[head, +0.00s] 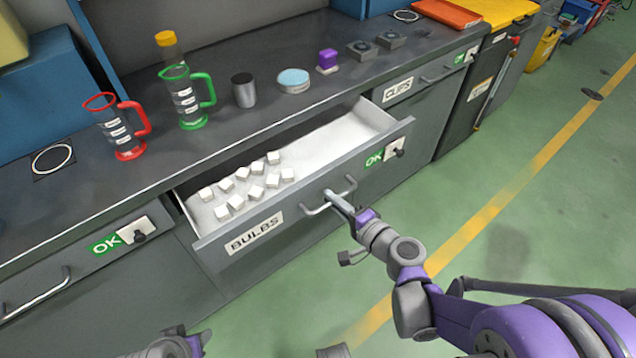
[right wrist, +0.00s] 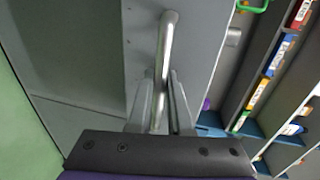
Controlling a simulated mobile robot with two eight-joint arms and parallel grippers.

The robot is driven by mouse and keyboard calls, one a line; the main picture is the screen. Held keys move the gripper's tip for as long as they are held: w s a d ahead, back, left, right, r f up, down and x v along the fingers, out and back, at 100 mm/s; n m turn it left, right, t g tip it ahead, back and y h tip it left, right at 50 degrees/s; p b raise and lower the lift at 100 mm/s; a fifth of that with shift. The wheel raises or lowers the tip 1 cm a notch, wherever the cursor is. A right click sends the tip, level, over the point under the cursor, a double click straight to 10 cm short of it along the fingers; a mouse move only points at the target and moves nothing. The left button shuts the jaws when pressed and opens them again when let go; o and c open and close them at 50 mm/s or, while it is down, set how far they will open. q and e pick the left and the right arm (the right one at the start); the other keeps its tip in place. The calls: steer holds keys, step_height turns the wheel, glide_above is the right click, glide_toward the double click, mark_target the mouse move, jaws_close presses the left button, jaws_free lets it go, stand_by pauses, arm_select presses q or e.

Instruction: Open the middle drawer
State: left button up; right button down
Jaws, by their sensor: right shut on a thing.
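The middle drawer (head: 300,222), grey with a BULBS label, stands pulled out from the bench, its pale inside showing. Several small white blocks (head: 245,184) lie in its left part. Its silver bar handle (head: 312,211) is on the front panel. My right gripper (head: 337,198) is shut on the handle near its right end. In the right wrist view, the two fingers (right wrist: 162,108) close around the bar (right wrist: 168,45) against the grey drawer front. Part of my left arm (head: 180,344) shows at the bottom edge of the head view; its finger state cannot be made out.
The left drawer (head: 70,285) and the CLIPS drawer (head: 425,82) look shut. Green floor (head: 540,200) is clear to the right.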

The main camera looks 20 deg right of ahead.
arm_select(q)
steer(key=shift+w+a+r, duration=0.1)
steer(key=shift+w, duration=0.05)
arm_select(e)
steer(key=f+v, duration=0.1)
steer(key=v, duration=0.5)
steer(key=shift+s+d, duration=0.2)
steer(key=shift+s, duration=0.3)
steer(key=shift+f, duration=0.15)
steer(key=c, duration=1.1)
jaws_free()
steer(key=shift+c, duration=0.2)
steer(key=shift+s, duration=0.1)
